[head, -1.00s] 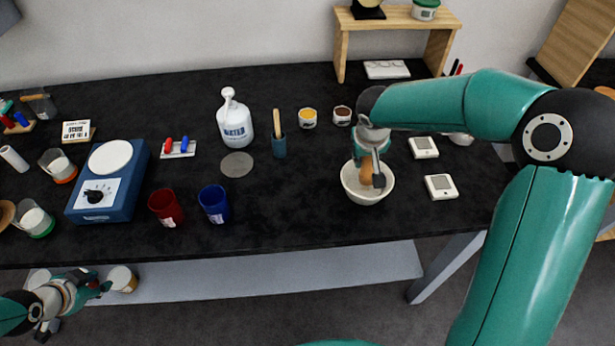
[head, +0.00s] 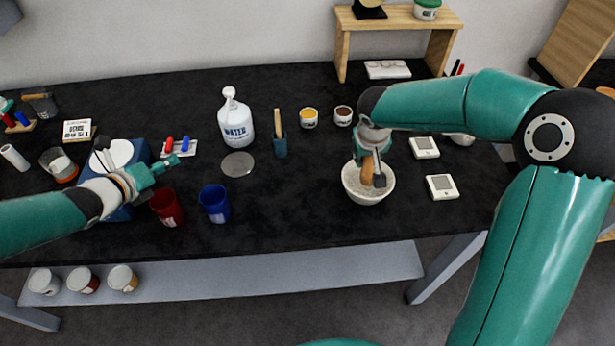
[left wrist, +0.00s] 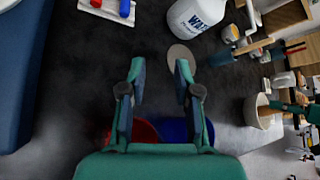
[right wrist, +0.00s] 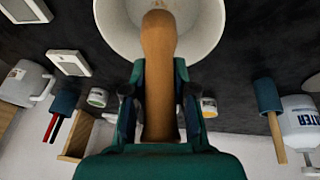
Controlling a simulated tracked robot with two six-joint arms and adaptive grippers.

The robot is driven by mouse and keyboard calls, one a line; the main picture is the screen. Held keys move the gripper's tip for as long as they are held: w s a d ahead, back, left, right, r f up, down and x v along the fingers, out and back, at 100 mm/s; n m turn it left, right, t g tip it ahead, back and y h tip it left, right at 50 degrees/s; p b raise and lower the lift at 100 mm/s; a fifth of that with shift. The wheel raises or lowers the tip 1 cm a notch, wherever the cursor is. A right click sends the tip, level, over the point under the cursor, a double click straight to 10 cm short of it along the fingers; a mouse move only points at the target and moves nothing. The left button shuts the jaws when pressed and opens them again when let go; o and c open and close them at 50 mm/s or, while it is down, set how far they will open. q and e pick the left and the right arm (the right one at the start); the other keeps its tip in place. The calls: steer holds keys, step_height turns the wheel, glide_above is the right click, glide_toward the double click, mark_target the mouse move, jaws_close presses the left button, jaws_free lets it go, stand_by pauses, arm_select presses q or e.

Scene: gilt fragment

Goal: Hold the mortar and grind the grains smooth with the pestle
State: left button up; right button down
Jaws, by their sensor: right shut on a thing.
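The white mortar (head: 368,195) stands on the black table at the right of centre in the head view, with pale grains visible inside. My right gripper (head: 373,168) is shut on the brown pestle (right wrist: 158,60), whose lower end is in the mortar bowl. In the right wrist view the mortar (right wrist: 205,30) is at the top. My left gripper (head: 165,171) is over the left part of the table, well left of the mortar. In the left wrist view its fingers (left wrist: 157,80) are apart and nothing is between them. The mortar (left wrist: 262,112) shows there at the right.
A red cup (head: 166,207) and a blue cup (head: 214,203) stand close by my left gripper. A water bottle (head: 236,120), a tool holder (head: 280,147) and a flat disc (head: 238,164) are behind. Table between the blue cup and mortar is clear.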

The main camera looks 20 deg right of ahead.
arm_select(q)
steer(key=s+d+f+m+g+h, duration=0.1)
steer(key=s+d+m+g+h, duration=0.1)
steer(key=d, duration=0.8)
steer(key=s+d+m+g+h, duration=0.2)
steer(key=s+d+m, duration=0.3)
steer(key=d, duration=0.5)
steer(key=s+d+f+m+g+h, duration=0.1)
steer(key=s+d+m, duration=0.3)
steer(key=d, duration=0.6)
steer(key=shift+s+d+f+g+h, duration=0.1)
steer(key=shift+s+f+g+h, duration=0.2)
steer(key=shift+s+g+h, duration=0.25)
steer(key=shift+d, duration=0.3)
steer(key=x, duration=1.1)
steer(key=shift+d+f, duration=0.1)
steer(key=shift+f, duration=0.1)
steer(key=shift+f, duration=0.1)
steer(key=shift+c, duration=0.2)
jaws_close()
